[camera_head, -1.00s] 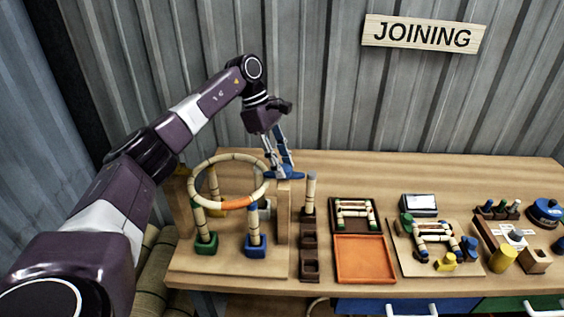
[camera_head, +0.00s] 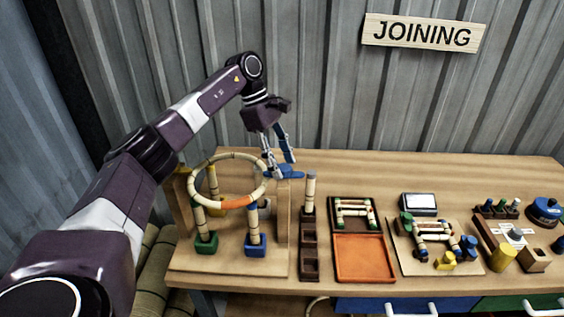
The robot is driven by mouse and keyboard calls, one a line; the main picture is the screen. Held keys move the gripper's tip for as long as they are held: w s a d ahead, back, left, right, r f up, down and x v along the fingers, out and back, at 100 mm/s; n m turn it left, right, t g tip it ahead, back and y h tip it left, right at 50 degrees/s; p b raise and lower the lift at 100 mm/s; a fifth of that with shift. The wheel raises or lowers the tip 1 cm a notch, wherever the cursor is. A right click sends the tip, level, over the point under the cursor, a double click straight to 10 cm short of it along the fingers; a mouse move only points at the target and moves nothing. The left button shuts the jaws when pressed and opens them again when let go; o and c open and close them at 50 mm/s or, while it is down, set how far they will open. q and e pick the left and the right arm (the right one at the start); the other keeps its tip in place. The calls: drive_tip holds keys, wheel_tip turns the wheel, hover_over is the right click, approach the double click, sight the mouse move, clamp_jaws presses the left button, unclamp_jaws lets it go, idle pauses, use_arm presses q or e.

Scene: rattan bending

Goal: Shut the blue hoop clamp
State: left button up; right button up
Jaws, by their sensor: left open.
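The blue hoop clamp (camera_head: 291,173) sits on top of a wooden post at the right side of the hoop jig. The ring-shaped rattan hoop (camera_head: 238,201), with an orange section at its front, rests on short posts beside it. My left gripper (camera_head: 282,165) is open, pointing down at the clamp with its fingers spread. A narrow blue upright piece (camera_head: 285,143) shows by the fingers; I cannot tell whether it is the clamp's lever or a finger. Contact with the clamp is unclear, and the gripper partly hides it. My right gripper is not in view.
Green (camera_head: 206,243) and blue (camera_head: 255,245) post feet stand on the jig board. To the right are a dark slotted rack (camera_head: 310,262), an orange tray (camera_head: 364,259) and a board with small frame parts (camera_head: 410,262). The table behind them is mostly clear.

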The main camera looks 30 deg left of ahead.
use_arm(q)
drive_tip(key=v, duration=1.2)
